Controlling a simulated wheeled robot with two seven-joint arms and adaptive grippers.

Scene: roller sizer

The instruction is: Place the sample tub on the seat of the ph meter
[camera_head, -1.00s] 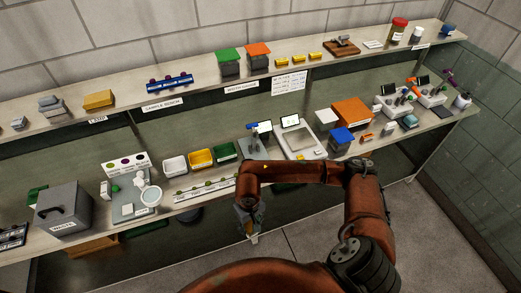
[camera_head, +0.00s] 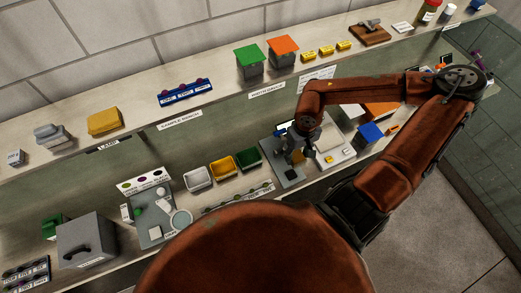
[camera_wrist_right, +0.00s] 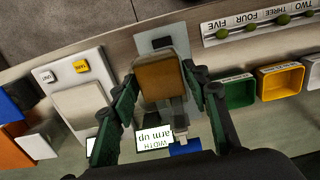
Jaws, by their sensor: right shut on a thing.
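My right gripper (camera_head: 297,156) is over the grey plate of a small bench device (camera_head: 281,184) on the lower shelf. In the right wrist view, its green fingers (camera_wrist_right: 162,76) are shut on a brown-orange block-like thing, likely the sample tub (camera_wrist_right: 158,80). The tub hangs over the device's plate (camera_wrist_right: 150,30), which has a dark square (camera_wrist_right: 162,42) just beyond the tub. The gap under the tub is hard to judge. My left gripper is not in view.
On the other side are green (camera_head: 247,159), yellow (camera_head: 222,167) and white (camera_head: 198,178) bins. A numbered strip (camera_wrist_right: 262,24) lies along the shelf's front edge.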

